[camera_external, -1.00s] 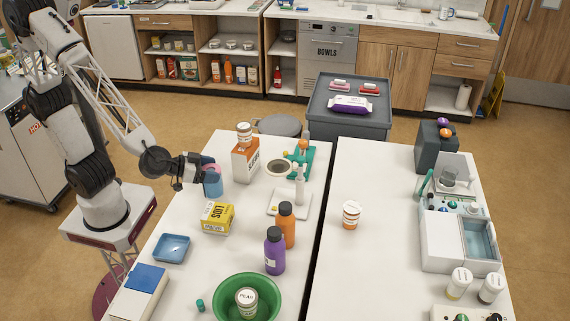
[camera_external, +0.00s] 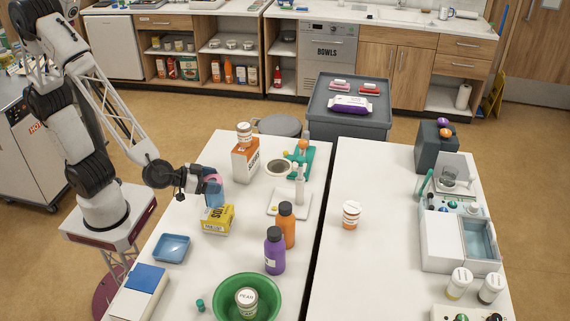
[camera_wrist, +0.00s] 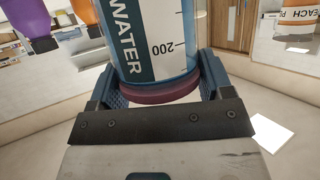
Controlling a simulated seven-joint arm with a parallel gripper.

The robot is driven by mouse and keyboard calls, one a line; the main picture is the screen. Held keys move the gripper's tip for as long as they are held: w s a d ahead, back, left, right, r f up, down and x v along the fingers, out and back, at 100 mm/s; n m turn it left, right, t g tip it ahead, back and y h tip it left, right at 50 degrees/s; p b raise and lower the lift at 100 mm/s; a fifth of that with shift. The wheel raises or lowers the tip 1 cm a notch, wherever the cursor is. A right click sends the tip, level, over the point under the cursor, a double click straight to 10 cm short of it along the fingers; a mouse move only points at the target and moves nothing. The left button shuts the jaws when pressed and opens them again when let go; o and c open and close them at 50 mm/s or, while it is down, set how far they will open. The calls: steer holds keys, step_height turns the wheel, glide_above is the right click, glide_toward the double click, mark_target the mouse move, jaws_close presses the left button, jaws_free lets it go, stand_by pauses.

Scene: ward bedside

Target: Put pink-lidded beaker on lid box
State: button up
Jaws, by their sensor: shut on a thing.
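The beaker (camera_external: 214,193) is blue with a pink lid on top. In the wrist view the beaker (camera_wrist: 158,45) fills the upper middle, with a WATER label and a 200 mark. My gripper (camera_external: 208,184) is shut on its side, with one finger on each side of it in the wrist view (camera_wrist: 158,88). The yellow lid box (camera_external: 216,222) stands on the left table. The beaker's lower end overlaps the box's back edge in the external view; I cannot tell whether they touch.
An orange-and-white carton (camera_external: 245,162) with a jar on top stands behind. Orange (camera_external: 285,227) and purple (camera_external: 274,253) bottles stand right of the box. A blue tray (camera_external: 172,248) and green bowl (camera_external: 270,289) are in front. The table between tray and bowl is mostly clear.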

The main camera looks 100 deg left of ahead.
steer(key=shift+f, duration=1.75)
steer(key=shift+f, duration=0.2)
steer(key=o, duration=1.1)
steer(key=shift+o, duration=0.2)
steer(key=shift+r, duration=0.15)
steer(key=shift+s+r, duration=0.1)
steer(key=v, duration=1.1)
steer(key=shift+s+d, duration=0.2)
steer(key=shift+s, duration=0.1)
steer(key=shift+r, duration=0.2)
